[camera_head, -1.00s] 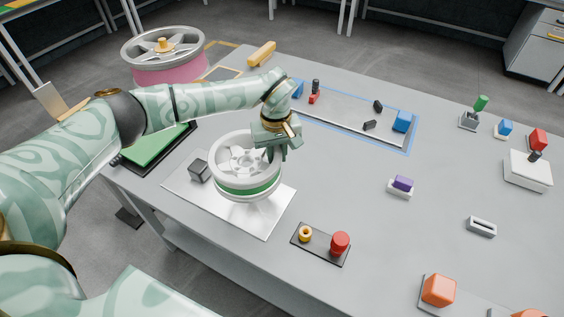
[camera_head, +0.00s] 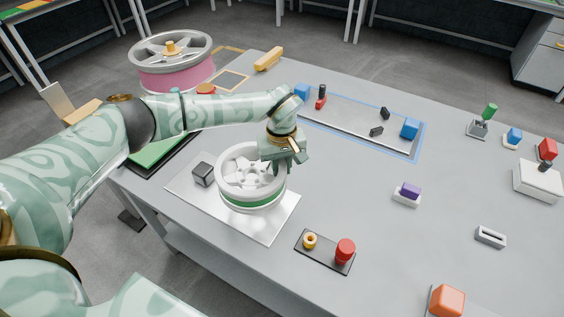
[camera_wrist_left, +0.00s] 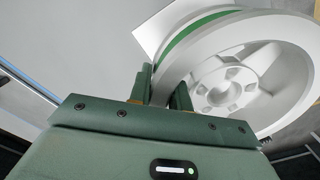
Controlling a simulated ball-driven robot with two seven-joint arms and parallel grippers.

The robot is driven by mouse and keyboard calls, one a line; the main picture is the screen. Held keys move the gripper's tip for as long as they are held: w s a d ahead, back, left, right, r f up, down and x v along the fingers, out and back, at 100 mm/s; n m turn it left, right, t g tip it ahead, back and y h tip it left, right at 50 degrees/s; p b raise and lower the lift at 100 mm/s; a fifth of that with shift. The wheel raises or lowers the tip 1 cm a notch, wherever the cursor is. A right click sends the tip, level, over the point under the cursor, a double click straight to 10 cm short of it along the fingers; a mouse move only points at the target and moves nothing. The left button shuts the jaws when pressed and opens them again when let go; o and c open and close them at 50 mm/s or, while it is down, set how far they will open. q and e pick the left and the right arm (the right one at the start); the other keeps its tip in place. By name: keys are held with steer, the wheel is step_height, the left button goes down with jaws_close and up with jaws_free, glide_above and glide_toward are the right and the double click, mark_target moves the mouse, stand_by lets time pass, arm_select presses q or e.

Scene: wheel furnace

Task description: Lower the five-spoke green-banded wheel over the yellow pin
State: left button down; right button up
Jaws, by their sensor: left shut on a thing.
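The green-banded wheel (camera_head: 240,204) is pale grey-white with spokes and a green stripe round its side. My left gripper (camera_head: 283,160) is shut on its right rim and holds it roughly level over a white plate (camera_head: 272,227). In the left wrist view, the fingers (camera_wrist_left: 168,92) pinch the wheel's rim (camera_wrist_left: 215,35). A gap between wheel and plate is hard to judge. No yellow pin shows under the wheel; the wheel hides that part of the plate. A yellow-gold peg (camera_head: 171,47) stands in the hub of a pink-banded wheel (camera_head: 178,78) at back left. My right gripper is out of view.
A dark grey cube (camera_head: 203,174) sits on the plate just left of the wheel. A black tray (camera_head: 325,262) with a gold ring and a red cylinder lies in front. A blue-edged tray (camera_head: 350,125) lies behind. The table to the right holds scattered small blocks.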

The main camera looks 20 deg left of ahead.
arm_select(q)
steer(key=shift+f+b, duration=0.7)
steer(key=shift+f, duration=0.8)
steer(key=shift+f+b, duration=1.5)
steer(key=shift+f, duration=1.25)
stand_by(0.8)
steer(key=c, duration=0.7)
jaws_free()
steer(key=shift+f, duration=0.1)
steer(key=shift+o, duration=0.2)
